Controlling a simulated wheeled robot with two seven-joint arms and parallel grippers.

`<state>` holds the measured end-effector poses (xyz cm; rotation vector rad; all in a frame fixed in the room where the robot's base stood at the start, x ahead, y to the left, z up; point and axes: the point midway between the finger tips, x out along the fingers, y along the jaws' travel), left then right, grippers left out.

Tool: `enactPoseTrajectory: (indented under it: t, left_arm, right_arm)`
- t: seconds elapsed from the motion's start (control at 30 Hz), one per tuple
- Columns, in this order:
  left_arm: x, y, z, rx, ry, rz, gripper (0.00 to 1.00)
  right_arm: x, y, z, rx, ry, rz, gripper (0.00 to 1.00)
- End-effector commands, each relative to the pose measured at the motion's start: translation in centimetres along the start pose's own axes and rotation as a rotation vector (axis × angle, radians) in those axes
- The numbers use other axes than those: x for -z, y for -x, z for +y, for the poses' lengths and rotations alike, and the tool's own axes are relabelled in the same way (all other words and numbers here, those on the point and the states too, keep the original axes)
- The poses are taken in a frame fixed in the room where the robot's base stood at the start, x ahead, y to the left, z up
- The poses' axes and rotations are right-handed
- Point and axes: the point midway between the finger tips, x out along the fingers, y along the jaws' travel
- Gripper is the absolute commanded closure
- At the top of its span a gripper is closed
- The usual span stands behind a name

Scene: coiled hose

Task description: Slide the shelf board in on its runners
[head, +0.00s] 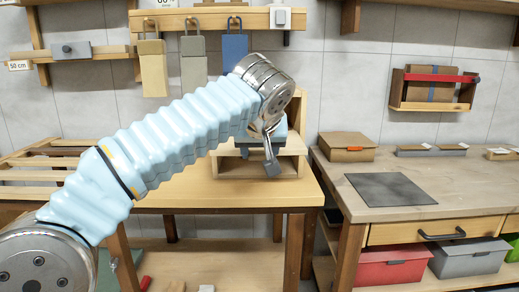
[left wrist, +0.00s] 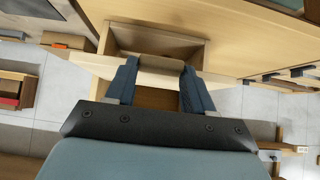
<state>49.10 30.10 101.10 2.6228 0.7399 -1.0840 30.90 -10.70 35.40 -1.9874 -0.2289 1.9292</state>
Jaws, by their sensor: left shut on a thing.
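The shelf board (left wrist: 150,76) is a pale wooden board lying flat across the front of a small open wooden cabinet (head: 298,120). The board also shows in the head view (head: 228,151), left of my gripper. My left gripper (left wrist: 155,84) is shut on the board's front edge, with one dark finger towards each side. In the head view the left gripper (head: 268,150) hangs in front of the cabinet and covers part of it. An open hollow shows above the board and another below it. The runners are hidden, and how deep the board sits is unclear. My right gripper is not in view.
The cabinet stands on a wooden table (head: 185,190). A workbench (head: 440,195) with a dark mat (head: 390,189) and brown box (head: 346,147) is to the right. Tools hang from a wall rail (head: 210,20). A slatted wooden rack (head: 40,160) is at the left.

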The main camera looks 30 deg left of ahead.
Motion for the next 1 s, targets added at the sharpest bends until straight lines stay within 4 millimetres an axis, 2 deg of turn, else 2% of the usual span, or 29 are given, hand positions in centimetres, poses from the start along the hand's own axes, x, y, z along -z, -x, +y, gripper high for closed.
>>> enactPoseTrajectory:
  t: [1.0]
  left_arm:
    - [1.8, -1.8, 0.0, 0.0, 0.0, 0.001, 0.85]
  right_arm:
    - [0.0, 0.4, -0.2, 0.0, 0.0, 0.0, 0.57]
